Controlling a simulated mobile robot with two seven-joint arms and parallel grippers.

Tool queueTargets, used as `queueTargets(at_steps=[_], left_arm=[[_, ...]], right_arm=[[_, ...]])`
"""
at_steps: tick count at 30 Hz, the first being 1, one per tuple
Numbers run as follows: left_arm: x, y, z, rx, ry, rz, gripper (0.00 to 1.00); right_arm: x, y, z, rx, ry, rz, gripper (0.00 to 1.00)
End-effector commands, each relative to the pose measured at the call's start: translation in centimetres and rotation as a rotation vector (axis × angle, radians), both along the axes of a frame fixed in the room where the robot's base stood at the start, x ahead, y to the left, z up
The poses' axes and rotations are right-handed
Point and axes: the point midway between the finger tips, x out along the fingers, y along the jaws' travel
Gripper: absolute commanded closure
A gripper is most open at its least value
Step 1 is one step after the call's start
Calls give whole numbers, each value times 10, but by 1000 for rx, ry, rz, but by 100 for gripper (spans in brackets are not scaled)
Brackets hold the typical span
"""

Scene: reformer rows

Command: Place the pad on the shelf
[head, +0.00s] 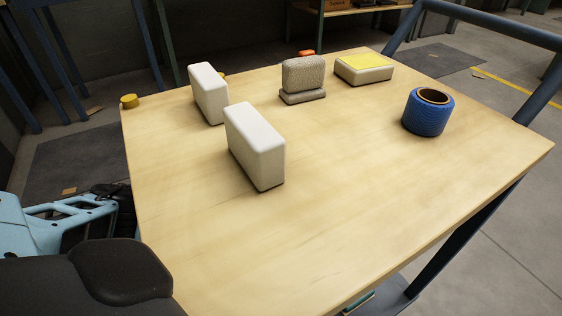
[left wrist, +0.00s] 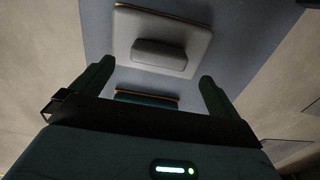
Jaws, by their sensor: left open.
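No single object is clearly the pad. Candidates on the table are a white block with a yellow top (head: 364,67) at the back right and a speckled grey block (head: 303,74) upright on a flat grey base. Below the table, a grey-blue lower shelf (head: 398,297) shows partly; it seems to be the surface in the left wrist view (left wrist: 235,72). There, a rounded grey block (left wrist: 159,57) lies on a pale slab. My left gripper (left wrist: 153,82) is open and empty, its fingers either side of a dark teal item (left wrist: 146,99) beyond them. My right gripper is out of view.
Two white upright blocks (head: 256,146) (head: 208,93) stand left of the table's middle. A blue ribbed roll (head: 428,112) stands at the right. A yellow cylinder (head: 129,101) is at the left corner. The tabletop's front is clear. A dark blue rail (head: 490,25) borders the far right.

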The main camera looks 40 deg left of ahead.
Motion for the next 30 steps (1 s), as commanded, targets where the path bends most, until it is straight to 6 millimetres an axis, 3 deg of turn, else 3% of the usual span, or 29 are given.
queueTargets(at_steps=[1, 6, 12, 30], left_arm=[[1, 0, 16, -1, -5, -1, 0], [1, 0, 47, -2, -5, -2, 0], [0, 0, 67, -1, -2, 0, 0], [0, 0, 70, -1, 1, 0, 0]], right_arm=[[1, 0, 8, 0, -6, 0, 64], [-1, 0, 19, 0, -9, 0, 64], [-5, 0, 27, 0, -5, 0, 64], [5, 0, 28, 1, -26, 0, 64]])
